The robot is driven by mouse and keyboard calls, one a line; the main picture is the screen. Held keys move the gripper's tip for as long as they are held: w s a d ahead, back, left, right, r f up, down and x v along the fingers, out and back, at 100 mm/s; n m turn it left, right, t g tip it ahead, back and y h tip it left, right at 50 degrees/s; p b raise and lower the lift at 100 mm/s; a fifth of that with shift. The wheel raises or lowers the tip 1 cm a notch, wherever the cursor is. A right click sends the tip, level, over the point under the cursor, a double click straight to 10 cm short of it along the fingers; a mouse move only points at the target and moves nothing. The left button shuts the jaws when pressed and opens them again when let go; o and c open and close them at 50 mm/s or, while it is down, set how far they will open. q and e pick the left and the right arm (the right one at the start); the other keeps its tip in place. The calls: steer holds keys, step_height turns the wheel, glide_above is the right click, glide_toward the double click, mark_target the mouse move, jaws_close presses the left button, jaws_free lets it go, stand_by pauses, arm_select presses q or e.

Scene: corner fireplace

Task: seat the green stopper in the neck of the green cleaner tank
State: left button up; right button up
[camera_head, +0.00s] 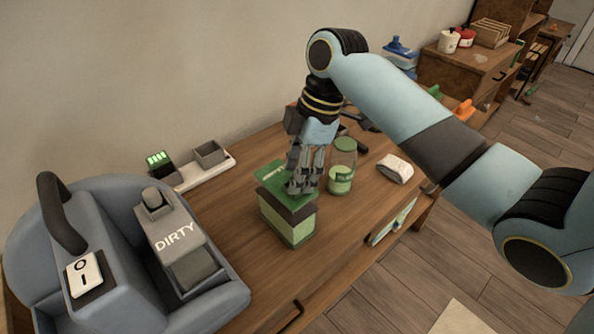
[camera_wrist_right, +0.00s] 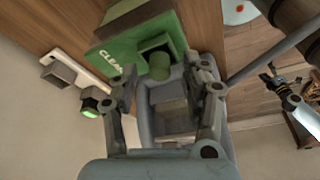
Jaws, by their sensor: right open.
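The green cleaner tank (camera_head: 289,226) stands on the wooden table, with a dark green top and a paler green lower part. Its top, lettered "CLEA…", shows in the right wrist view (camera_wrist_right: 118,50). There a round green stopper (camera_wrist_right: 159,66) shows at the dark square neck (camera_wrist_right: 154,43); I cannot tell whether it is fully seated. My right gripper (camera_head: 303,183) points down over the tank's top and hides the neck and stopper in the head view. In the wrist view its open fingers (camera_wrist_right: 163,73) are on either side of the stopper, with gaps showing. My left gripper is out of view.
A grey machine (camera_head: 85,235) with a "DIRTY" tank (camera_head: 172,238) stands at the left. A white tray (camera_head: 205,173) with a green-lit block (camera_head: 158,160) is behind. A green-labelled jar (camera_head: 342,165) stands close right of my gripper, with a white cloth (camera_head: 395,168) beyond.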

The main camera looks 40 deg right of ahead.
steer(key=v, duration=1.1)
steer(key=shift+r, duration=0.3)
steer(key=shift+s+f, duration=0.1)
steer(key=s+a+f+m+t+h, duration=0.1)
steer(key=s+f+m+h, duration=0.15)
steer(key=s+m, duration=0.55)
steer(key=s+a+f+m+t+h, duration=0.15)
steer(key=s+f+m, duration=0.3)
steer(key=s, duration=0.55)
step_height(320, 180, down, 35)
steer(key=s+d+m+g+b, duration=0.1)
steer(key=s+d+b, duration=0.15)
steer(key=b, duration=0.55)
steer(key=s+d+f+g+b, duration=0.1)
steer(key=s+f+b, duration=0.4)
steer(key=s+f, duration=1.3)
step_height(320, 180, down, 3)
steer(key=shift+d+r+b, duration=0.2)
steer(key=shift+r+b, duration=0.05)
steer(key=shift+b, duration=0.15)
